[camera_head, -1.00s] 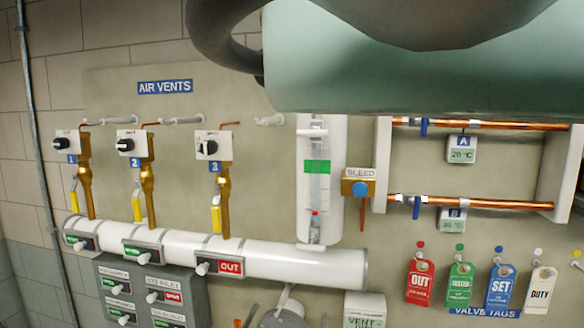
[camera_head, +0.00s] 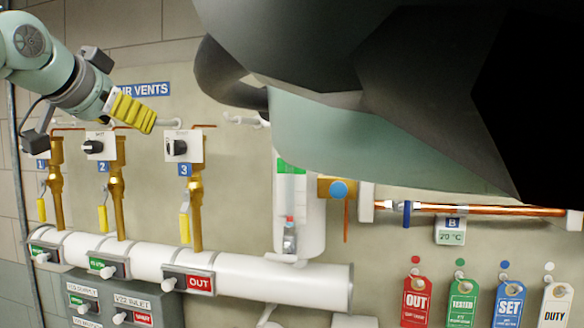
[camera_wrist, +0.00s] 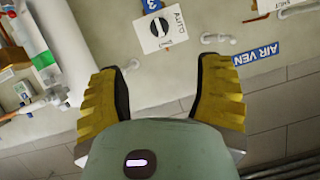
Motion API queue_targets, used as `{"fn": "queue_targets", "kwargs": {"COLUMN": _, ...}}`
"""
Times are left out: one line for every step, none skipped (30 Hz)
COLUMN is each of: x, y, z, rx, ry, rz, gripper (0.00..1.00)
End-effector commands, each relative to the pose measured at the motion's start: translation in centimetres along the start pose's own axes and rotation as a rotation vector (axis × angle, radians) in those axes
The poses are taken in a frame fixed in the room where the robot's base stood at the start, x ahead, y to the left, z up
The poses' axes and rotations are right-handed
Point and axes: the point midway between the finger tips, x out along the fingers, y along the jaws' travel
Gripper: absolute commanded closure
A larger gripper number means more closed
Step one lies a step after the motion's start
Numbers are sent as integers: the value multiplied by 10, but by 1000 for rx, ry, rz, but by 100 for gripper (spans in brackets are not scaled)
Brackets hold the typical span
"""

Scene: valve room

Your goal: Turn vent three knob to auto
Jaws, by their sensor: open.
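The vent three knob is a dark knob (camera_head: 176,148) on a white plate, above the blue number 3 label (camera_head: 184,170) on the right-hand brass vent. In the wrist view the knob (camera_wrist: 160,25) on its white plate shows rotated, ahead of and between my fingers. My gripper (camera_head: 150,113), with yellow ribbed fingers, is above and left of that knob in the head view, in front of the AIR VENTS sign. In the wrist view my gripper (camera_wrist: 162,92) is open, with nothing between its fingers. The knob is apart from the fingers.
Vent knobs 1 and 2 (camera_head: 92,147) are to the left. Yellow-handled levers (camera_head: 184,226) hang below the vents, above a white horizontal pipe (camera_head: 250,282). A white wall peg (camera_head: 240,119) sticks out right of vent three. My arm hides the upper right.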

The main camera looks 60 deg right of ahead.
Motion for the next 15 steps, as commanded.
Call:
{"fn": "queue_targets", "kwargs": {"x": 5, "y": 2, "z": -1, "rx": 0, "ry": 2, "rz": 7, "gripper": 34}}
{"fn": "queue_targets", "kwargs": {"x": 8, "y": 3, "z": -1, "rx": 1, "ry": 3, "rz": 9, "gripper": 34}}
{"fn": "queue_targets", "kwargs": {"x": 12, "y": 3, "z": -2, "rx": 0, "ry": 4, "rz": 10, "gripper": 34}}
{"fn": "queue_targets", "kwargs": {"x": 16, "y": 4, "z": -2, "rx": 1, "ry": 5, "rz": 12, "gripper": 34}}
{"fn": "queue_targets", "kwargs": {"x": 21, "y": 4, "z": -2, "rx": 1, "ry": 4, "rz": 12, "gripper": 34}}
{"fn": "queue_targets", "kwargs": {"x": 27, "y": 5, "z": -2, "rx": 1, "ry": 3, "rz": 14, "gripper": 34}}
{"fn": "queue_targets", "kwargs": {"x": 29, "y": 4, "z": -3, "rx": 0, "ry": 5, "rz": 13, "gripper": 34}}
{"fn": "queue_targets", "kwargs": {"x": 32, "y": 4, "z": -4, "rx": -1, "ry": 7, "rz": 13, "gripper": 34}}
{"fn": "queue_targets", "kwargs": {"x": 37, "y": 4, "z": -4, "rx": -2, "ry": 7, "rz": 13, "gripper": 34}}
{"fn": "queue_targets", "kwargs": {"x": 41, "y": 4, "z": -4, "rx": -2, "ry": 7, "rz": 13, "gripper": 34}}
{"fn": "queue_targets", "kwargs": {"x": 44, "y": 4, "z": -3, "rx": -2, "ry": 7, "rz": 13, "gripper": 34}}
{"fn": "queue_targets", "kwargs": {"x": 49, "y": 4, "z": -3, "rx": -1, "ry": 5, "rz": 12, "gripper": 34}}
{"fn": "queue_targets", "kwargs": {"x": 52, "y": 4, "z": -3, "rx": -1, "ry": 3, "rz": 11, "gripper": 34}}
{"fn": "queue_targets", "kwargs": {"x": 60, "y": 4, "z": -4, "rx": -3, "ry": 2, "rz": 13, "gripper": 34}}
{"fn": "queue_targets", "kwargs": {"x": 69, "y": 4, "z": -3, "rx": -4, "ry": -1, "rz": 15, "gripper": 34}}
